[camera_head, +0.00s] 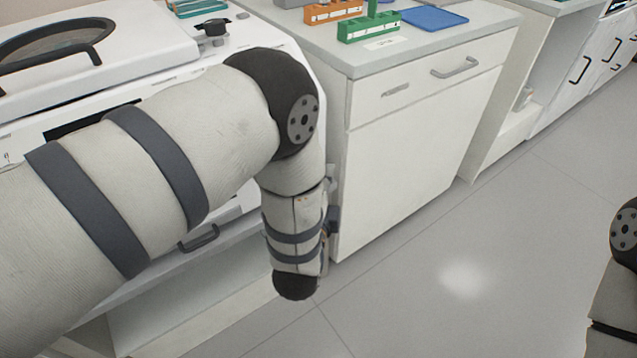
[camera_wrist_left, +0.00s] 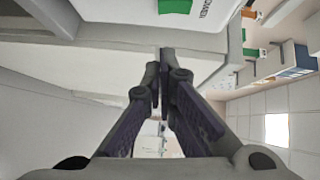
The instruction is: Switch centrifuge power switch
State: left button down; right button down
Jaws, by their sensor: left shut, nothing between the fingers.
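The white centrifuge (camera_head: 110,60) with a dark-rimmed round lid window fills the left of the head view. My left arm covers much of its front. My left gripper (camera_head: 334,212) is mostly hidden behind its own wrist, low near the centrifuge's right side. In the left wrist view the left gripper (camera_wrist_left: 160,68) is shut and empty, its dark fingertips together. Beyond the tips is a pale panel, with a green patch and dark lettering at the top. I cannot make out the power switch in either view, or whether the fingertips touch anything. My right gripper is out of view.
A white cabinet (camera_head: 415,140) stands just right of my left forearm. On its top are an orange rack (camera_head: 333,11), a green rack (camera_head: 368,27) and a blue tray (camera_head: 434,17). The grey floor (camera_head: 500,250) right of the cabinet is clear.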

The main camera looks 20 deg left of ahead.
pick_arm(q)
jog(key=w+a, duration=0.3)
jog(key=w, duration=0.3)
jog(key=shift+w+a+f, duration=0.25)
jog(key=shift+a+f, duration=0.05)
jog(key=shift+f, duration=0.15)
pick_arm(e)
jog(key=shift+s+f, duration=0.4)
pick_arm(q)
jog(key=shift+a+b, duration=0.1)
jog(key=shift+b, duration=0.2)
